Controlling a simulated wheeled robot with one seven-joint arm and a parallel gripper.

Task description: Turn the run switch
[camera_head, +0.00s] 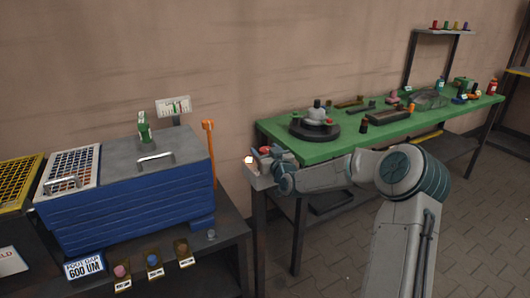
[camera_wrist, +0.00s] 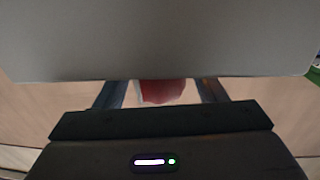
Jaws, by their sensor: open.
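In the wrist view the red part (camera_wrist: 163,92), with a pale edge, lies between the two fingers of my open gripper (camera_wrist: 162,95). A wide grey surface (camera_wrist: 160,40) hides its upper portion. I cannot tell whether the fingers touch it.
A blue slatted tank (camera_head: 130,205) with a grey lid and an upright orange lever (camera_head: 209,140) stands to the left. Several coloured knobs with tags line its bench front. The green table (camera_head: 345,146) holds a dark round fixture (camera_head: 315,128) and several small parts, close behind my arm.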

